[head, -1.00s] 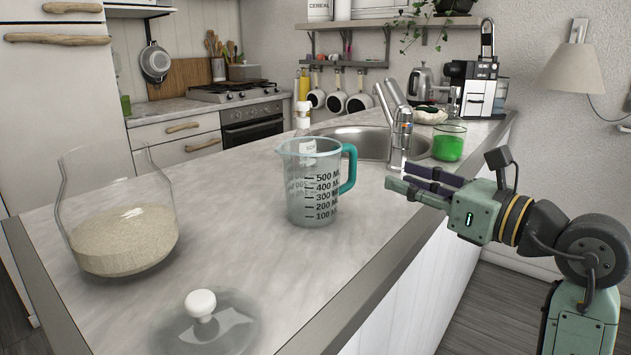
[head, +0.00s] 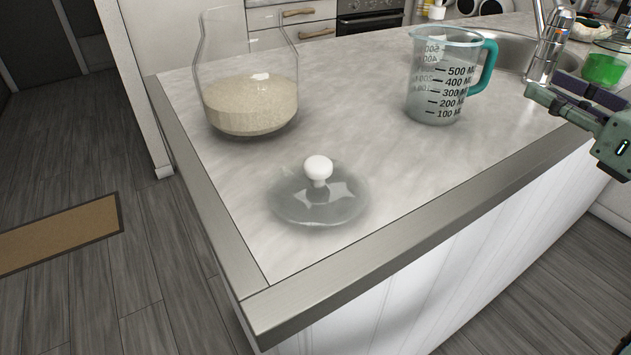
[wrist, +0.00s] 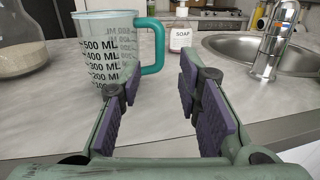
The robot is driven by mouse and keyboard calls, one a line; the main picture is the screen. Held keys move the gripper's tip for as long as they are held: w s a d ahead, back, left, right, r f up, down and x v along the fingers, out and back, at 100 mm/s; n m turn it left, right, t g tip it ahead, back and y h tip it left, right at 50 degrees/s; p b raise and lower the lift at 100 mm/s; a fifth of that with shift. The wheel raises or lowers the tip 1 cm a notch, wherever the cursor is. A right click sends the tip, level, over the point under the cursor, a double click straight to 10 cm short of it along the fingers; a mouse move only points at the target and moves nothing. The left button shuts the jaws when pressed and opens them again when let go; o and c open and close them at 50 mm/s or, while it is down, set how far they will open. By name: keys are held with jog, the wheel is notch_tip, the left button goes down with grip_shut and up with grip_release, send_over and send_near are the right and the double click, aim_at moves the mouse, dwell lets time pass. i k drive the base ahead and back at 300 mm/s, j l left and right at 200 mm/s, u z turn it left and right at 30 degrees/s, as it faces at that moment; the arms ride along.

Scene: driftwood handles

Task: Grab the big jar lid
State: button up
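The big jar lid (head: 335,208) is a clear glass disc with a round white knob (head: 318,168). It lies flat on the counter near its front corner in the head view, knob up. The open glass jar (head: 250,103), part filled with a pale grainy content, stands behind it to the left. My gripper (head: 578,100) is at the right edge of the head view, far to the right of the lid. In the wrist view my gripper (wrist: 158,100) has its two purple-padded fingers spread with nothing between them. The lid is not in the wrist view.
A measuring cup (head: 436,85) with a teal handle stands between the lid and my gripper, farther back. A soap bottle (wrist: 183,35) and a sink (wrist: 235,45) are behind. A green-filled glass (head: 605,68) is at right. The counter (head: 400,160) around the lid is clear.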

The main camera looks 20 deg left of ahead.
aim_at(317, 191)
jog(key=k+j, duration=0.3)
jog(key=k, duration=0.15)
jog(key=k+j, duration=0.3)
jog(key=k, duration=0.15)
